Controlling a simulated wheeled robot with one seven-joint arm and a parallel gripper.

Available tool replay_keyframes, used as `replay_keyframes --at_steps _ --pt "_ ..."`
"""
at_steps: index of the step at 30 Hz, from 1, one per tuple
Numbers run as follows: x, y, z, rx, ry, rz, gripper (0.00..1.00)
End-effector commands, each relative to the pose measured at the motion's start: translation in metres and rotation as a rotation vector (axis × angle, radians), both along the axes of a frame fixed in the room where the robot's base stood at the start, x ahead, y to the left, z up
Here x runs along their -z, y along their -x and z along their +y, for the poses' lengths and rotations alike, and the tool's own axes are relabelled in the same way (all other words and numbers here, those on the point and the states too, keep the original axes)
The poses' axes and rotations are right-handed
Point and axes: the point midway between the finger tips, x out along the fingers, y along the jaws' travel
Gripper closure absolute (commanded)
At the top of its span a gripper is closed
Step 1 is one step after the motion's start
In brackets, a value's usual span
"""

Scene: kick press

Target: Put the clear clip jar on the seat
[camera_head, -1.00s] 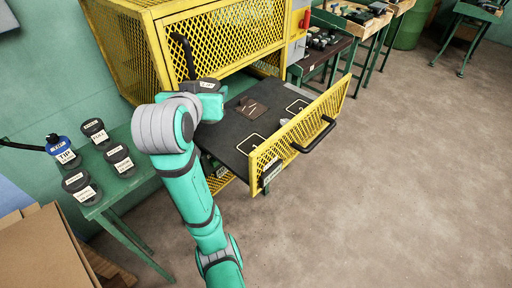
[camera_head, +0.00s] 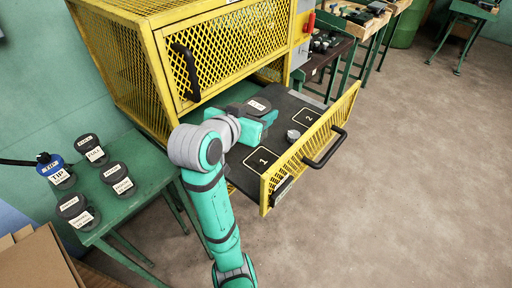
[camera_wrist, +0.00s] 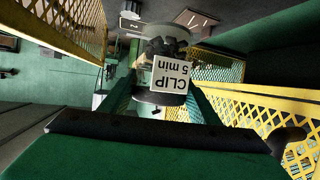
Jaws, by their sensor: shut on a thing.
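The clip jar (camera_wrist: 172,72) is clear, with dark contents and a white label reading "CLIP 5 min". My gripper (camera_wrist: 165,98) is shut on it, with one green finger on each side. I cannot tell how high the jar is above the plate. The plate has two outlined squares, marked 1 (camera_head: 262,160) and 2 (camera_head: 309,117). No place labelled as the seat is readable.
A small round grey piece (camera_head: 293,135) is on the plate near the yellow mesh front (camera_head: 318,140) with its black handle. The yellow mesh cage (camera_head: 225,50) stands behind. Several labelled containers stand on the green table (camera_head: 150,170) at left. The floor at right is clear.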

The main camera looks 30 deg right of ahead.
Motion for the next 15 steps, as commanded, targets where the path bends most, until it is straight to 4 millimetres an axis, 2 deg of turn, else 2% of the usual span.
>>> replay_keyframes --at_steps 7,15 --pt "0.038 -0.004 0.010 -0.017 0.001 0.003 0.80" --pt "0.054 -0.005 0.010 -0.017 0.001 0.000 0.80"
